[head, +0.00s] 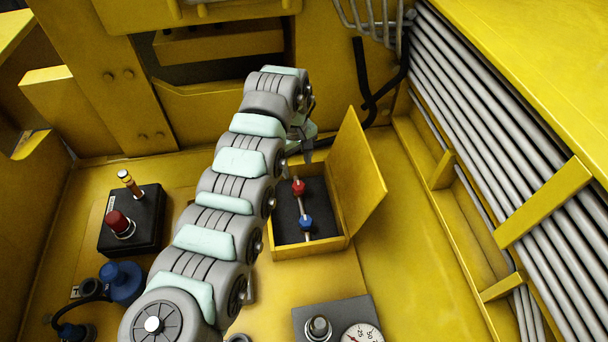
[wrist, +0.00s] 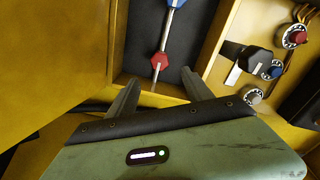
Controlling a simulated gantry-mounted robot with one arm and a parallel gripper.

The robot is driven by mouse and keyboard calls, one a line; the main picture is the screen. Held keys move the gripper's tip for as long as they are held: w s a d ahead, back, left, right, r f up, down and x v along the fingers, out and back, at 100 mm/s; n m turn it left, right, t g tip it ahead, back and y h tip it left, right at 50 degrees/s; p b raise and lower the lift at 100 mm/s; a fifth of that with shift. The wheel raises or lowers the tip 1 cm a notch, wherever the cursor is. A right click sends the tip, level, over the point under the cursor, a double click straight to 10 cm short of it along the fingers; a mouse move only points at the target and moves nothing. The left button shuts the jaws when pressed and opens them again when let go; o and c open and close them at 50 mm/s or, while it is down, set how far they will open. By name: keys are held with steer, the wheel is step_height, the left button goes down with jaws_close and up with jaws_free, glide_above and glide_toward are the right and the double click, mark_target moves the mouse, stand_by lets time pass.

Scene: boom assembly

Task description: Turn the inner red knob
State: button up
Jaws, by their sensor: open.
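The inner red knob (head: 298,187) sits on a thin rod inside the open yellow box (head: 292,252), at the end nearer the back wall. My gripper (head: 307,157) is above the back end of the box, apart from the red knob. In the wrist view its two fingers (wrist: 162,77) are spread, with the red knob seen just beyond the gap. Nothing is held.
The box's yellow lid (head: 355,180) stands open on the right, close to my gripper. Another red knob (head: 117,222) stands on a black block (head: 148,235) at left. A blue valve (head: 122,282) and a grey gauge panel (head: 335,312) are nearer the camera. Grey pipes (head: 500,130) line the right wall.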

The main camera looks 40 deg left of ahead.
mark_target(298, 185)
step_height(298, 185, down, 9)
steer(key=shift+w, duration=0.1)
steer(key=shift+c, duration=0.2)
jaws_close()
stand_by(0.6)
